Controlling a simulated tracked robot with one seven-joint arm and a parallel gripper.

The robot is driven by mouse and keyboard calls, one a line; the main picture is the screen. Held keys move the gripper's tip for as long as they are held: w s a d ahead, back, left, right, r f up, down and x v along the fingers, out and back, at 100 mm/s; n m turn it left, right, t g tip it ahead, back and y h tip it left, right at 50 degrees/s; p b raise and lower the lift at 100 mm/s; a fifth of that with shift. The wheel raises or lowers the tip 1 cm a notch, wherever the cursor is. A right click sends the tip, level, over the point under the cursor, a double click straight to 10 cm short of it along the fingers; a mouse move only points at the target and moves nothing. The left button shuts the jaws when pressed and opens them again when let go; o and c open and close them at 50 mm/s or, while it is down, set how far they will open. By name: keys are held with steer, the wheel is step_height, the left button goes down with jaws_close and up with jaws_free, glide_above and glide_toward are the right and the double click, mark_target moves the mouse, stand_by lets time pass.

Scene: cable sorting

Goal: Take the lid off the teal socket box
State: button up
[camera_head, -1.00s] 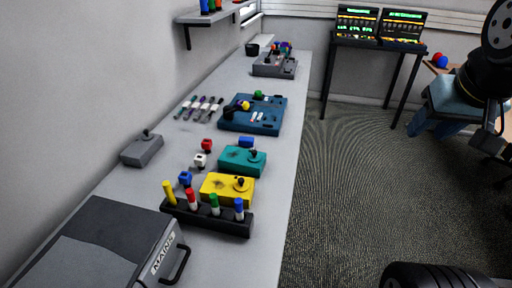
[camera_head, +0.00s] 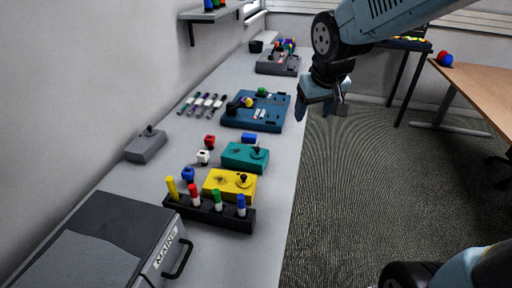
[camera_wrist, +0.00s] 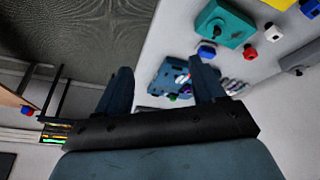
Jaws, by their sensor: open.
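The teal socket box (camera_head: 240,157) sits on the grey bench between the yellow box and the blue board. Its lid is on, with a dark knob (camera_head: 256,152) standing up from it. In the wrist view the teal box (camera_wrist: 226,22) is at the top right, beyond my fingers. My gripper (camera_head: 325,111) is open and empty, in the air over the bench's right edge, to the right of the blue board and apart from the box. In the wrist view both fingers of my gripper (camera_wrist: 162,85) show, spread apart.
A yellow box (camera_head: 222,190) with a knob is nearer than the teal one, behind a black rack (camera_head: 232,222) of coloured pegs. A blue board (camera_head: 240,119) lies beyond. Small red, white and blue plugs stand left of the boxes. A grey MAINS case (camera_head: 95,250) fills the near bench.

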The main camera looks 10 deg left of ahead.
steer(key=n+g+y, duration=0.1)
steer(key=n+y, duration=0.1)
glide_toward(258, 149)
steer(key=x, duration=0.4)
steer(key=shift+a+r, duration=0.15)
steer(key=shift+a, duration=0.05)
steer(key=shift+d+x, duration=0.1)
steer(key=shift+x, duration=1.35)
steer(key=shift+d+x, duration=0.15)
steer(key=shift+x, duration=1.35)
steer(key=c, duration=1.1)
